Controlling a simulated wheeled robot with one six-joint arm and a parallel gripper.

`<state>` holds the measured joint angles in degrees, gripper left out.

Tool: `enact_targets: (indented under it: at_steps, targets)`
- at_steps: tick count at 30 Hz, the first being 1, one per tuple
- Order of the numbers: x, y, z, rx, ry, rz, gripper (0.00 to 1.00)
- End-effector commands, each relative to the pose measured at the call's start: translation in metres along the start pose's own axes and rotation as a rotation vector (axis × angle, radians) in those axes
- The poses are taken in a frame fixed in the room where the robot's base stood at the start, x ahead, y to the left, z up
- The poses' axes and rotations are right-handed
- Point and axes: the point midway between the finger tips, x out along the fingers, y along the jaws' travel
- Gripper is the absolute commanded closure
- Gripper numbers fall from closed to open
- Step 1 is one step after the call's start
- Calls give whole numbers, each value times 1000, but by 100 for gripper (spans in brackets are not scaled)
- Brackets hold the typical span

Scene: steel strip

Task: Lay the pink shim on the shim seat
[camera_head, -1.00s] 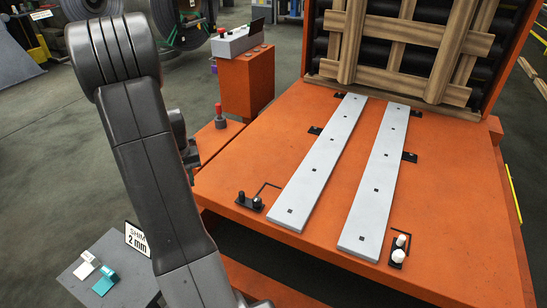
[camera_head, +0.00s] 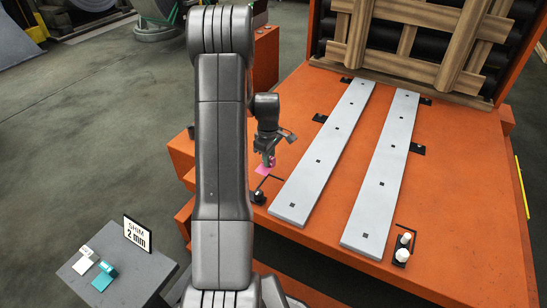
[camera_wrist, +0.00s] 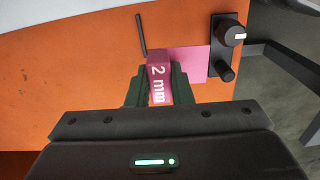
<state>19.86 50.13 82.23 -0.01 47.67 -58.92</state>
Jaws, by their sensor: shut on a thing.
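The pink shim (camera_head: 262,170) is a thin plate with an upright tab marked "2 mm". My gripper (camera_head: 268,158) is shut on that tab; the fingers (camera_wrist: 159,82) flank it in the wrist view, and the flat pink plate (camera_wrist: 190,62) extends beyond them. The shim is over the orange deck at the near-left seat, whose black corner line (camera_head: 271,179) and black posts (camera_head: 258,197) show beside it.
Two long grey strips (camera_head: 322,155) (camera_head: 384,180) lie right of the shim. A grey stand (camera_head: 125,285) holds white and teal shims and a "SHIM 2 mm" sign (camera_head: 137,233).

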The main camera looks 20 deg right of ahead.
Motion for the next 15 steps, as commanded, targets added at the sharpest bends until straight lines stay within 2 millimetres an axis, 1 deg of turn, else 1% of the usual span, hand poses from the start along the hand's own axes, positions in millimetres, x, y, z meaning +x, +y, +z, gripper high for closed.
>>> enact_targets:
  at_steps: [1, 5, 15]
  targets:
    - [2, 4, 6, -14, 0, -1, 100]
    - [4, 8, 13, -42, 0, 0, 100]
    - [4, 9, 14, -47, 0, 1, 100]
